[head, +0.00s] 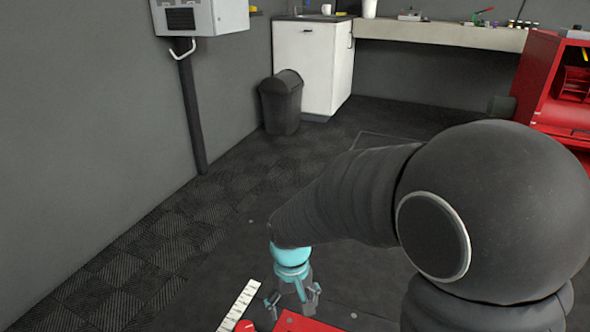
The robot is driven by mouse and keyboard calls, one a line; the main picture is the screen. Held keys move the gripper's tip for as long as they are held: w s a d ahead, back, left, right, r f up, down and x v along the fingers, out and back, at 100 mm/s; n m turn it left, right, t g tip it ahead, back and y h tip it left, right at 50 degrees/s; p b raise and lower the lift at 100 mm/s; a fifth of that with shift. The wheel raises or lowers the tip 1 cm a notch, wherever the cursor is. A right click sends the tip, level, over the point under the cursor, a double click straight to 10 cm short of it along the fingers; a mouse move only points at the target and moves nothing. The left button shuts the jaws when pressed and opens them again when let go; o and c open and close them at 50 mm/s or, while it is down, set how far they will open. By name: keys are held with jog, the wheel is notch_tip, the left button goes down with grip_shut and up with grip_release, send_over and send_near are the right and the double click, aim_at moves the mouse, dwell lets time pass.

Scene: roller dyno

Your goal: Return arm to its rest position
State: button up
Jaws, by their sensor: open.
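My arm (350,195) reaches from the lower right towards the lower middle of the head view. My gripper (292,301) hangs from its end, below a light blue collar (291,253), and points down. Its fingers are spread apart. I see nothing held between them. The gripper is above or beside a red surface (305,322) at the bottom edge; I cannot tell the gap between them.
A white marked strip (240,303) and a small red round thing (245,326) lie near the gripper. A black bin (282,102) stands by a white cabinet (312,66). A red cabinet (549,90) is at the right. Dark floor (190,235) at the left is clear.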

jog(key=s+d+r+m+t+p, duration=0.2)
jog(key=s+d+r, duration=0.3)
jog(key=d+r, duration=0.3)
jog(key=s+d+r+m+t+p, duration=0.2)
jog(key=s+d+r, duration=0.4)
jog(key=r, duration=0.8)
jog(key=shift+s+d+r+t+p, duration=0.25)
jog(key=shift+d+t+p, duration=0.45)
jog(key=shift+d+t, duration=0.4)
jog(key=shift+r, duration=0.15)
jog(key=shift+w+r, duration=0.1)
jog(key=shift+r, duration=0.4)
